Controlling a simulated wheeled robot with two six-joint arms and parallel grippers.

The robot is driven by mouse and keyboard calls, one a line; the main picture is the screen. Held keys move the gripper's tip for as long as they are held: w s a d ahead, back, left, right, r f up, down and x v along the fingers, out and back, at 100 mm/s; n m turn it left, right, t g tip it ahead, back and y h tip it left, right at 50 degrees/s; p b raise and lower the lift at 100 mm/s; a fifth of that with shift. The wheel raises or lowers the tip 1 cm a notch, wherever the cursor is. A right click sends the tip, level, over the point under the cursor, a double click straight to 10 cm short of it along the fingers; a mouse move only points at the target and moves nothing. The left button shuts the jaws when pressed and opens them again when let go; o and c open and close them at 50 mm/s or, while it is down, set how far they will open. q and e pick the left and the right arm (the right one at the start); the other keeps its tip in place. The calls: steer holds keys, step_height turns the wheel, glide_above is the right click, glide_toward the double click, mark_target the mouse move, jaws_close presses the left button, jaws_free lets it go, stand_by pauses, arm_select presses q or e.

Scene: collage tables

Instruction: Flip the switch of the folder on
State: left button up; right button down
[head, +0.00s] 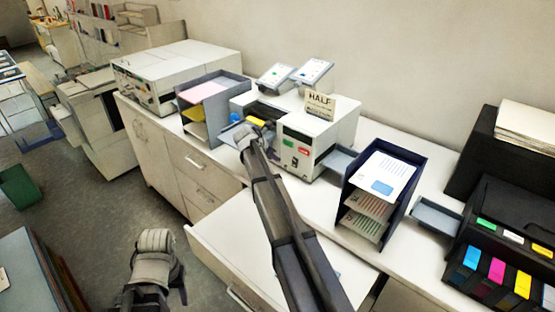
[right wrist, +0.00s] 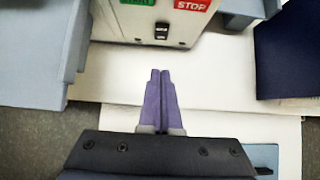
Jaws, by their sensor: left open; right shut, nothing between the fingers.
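The folder (head: 318,130) is the pale machine with the HALF sign, on the counter in the middle of the head view. Its front panel (right wrist: 135,22) shows at the top of the right wrist view. The small black rocker switch (right wrist: 161,31) is on this panel, below the START and STOP labels; which way it is set I cannot tell. My right gripper (right wrist: 161,73) is shut and empty, its purple fingers pointing toward the switch, apart from it in the picture. My left gripper (head: 155,252) is open, low at the left, away from the folder; its fingertips are unclear.
A blue-grey paper rack (head: 212,108) stands left of the folder, and a dark blue tray stack (head: 412,160) stands right. The folder's grey output tray (head: 345,160) sticks out toward that stack. A pulled-out white drawer or shelf (head: 225,235) lies below my right arm.

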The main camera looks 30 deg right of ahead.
mark_target(295, 163)
steer(key=shift+y, duration=0.3)
steer(key=b+x, duration=0.5)
steer(key=x, duration=0.2)
steer(key=a+b+x, duration=0.1)
steer(key=b+x, duration=0.2)
steer(key=x, duration=0.1)
steer(key=shift+s+f+b, duration=0.25)
steer(key=shift+f+b, duration=0.1)
steer(key=shift+f, duration=0.1)
steer(key=shift+w+d+r, duration=0.1)
steer(key=shift+w+d, duration=0.15)
steer(key=shift+d, duration=0.35)
steer(key=shift+w+d, duration=0.25)
steer(key=shift+d, duration=0.35)
arm_select(q)
step_height(295, 163, down, 9)
steer(key=shift+w+a, duration=0.25)
steer(key=shift+a, duration=0.1)
arm_select(e)
steer(key=shift+w+d, duration=0.2)
steer(key=shift+d, duration=0.55)
